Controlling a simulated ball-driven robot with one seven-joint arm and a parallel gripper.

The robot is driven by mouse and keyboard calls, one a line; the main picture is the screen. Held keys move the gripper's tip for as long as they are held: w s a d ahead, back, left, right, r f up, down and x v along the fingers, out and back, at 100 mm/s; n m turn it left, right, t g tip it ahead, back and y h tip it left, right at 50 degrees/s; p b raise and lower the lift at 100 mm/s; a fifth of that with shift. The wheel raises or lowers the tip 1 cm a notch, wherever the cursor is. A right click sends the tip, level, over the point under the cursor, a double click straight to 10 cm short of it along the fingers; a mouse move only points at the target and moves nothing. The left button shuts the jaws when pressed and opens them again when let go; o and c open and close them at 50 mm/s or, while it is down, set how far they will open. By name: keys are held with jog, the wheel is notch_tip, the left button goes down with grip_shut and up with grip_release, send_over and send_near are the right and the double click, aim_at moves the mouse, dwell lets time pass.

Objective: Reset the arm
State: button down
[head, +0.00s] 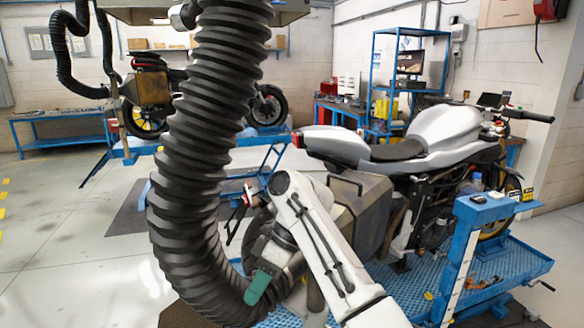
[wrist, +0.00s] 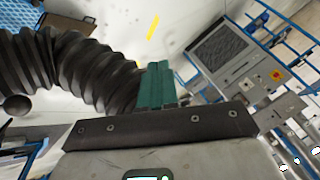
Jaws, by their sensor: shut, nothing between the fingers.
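My white arm rises from the lower right of the head view and bends down at its elbow. My gripper (head: 258,287) has teal fingers and points down, in front of the lower bend of a thick black corrugated hose (head: 193,150). In the wrist view the teal fingers of my gripper (wrist: 157,85) are together, with nothing between them. The hose (wrist: 75,65) shows there on the left and passes behind the fingertips. I cannot tell whether the fingers touch it.
A silver motorcycle (head: 440,135) stands on a blue lift (head: 515,262) at the right, close to my arm. Another motorcycle (head: 270,105) stands behind the hose. A blue shelf rack (head: 372,75) and a workbench (head: 60,115) line the walls. The left floor is clear.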

jog(key=s+d+f+m+t+b, duration=0.1)
jog(key=s+d+f+m, duration=0.2)
jog(key=s+d+f, duration=0.35)
jog(key=s+d+f+m+t+h, duration=0.1)
jog(key=s+d+f+m, duration=0.15)
jog(key=f, duration=0.75)
jog(key=s+d+f+m+t+b, duration=0.1)
jog(key=s+d+f+m, duration=0.1)
jog(key=s+d+f, duration=0.5)
jog(key=s+d+f+m+t+h, duration=0.1)
jog(key=s+d+m, duration=0.3)
jog(key=s+d, duration=0.5)
jog(key=s+d+f+m+t+h, duration=0.1)
jog(key=s+d+f+m+h, duration=0.2)
jog(key=s+d, duration=0.6)
jog(key=s+m+h+b, duration=0.1)
jog(key=s+m, duration=0.1)
jog(key=s, duration=0.3)
jog(key=shift+s+d+f, duration=0.15)
jog(key=shift+s+d, duration=0.05)
jog(key=shift+s, duration=0.2)
jog(key=shift+a, duration=0.1)
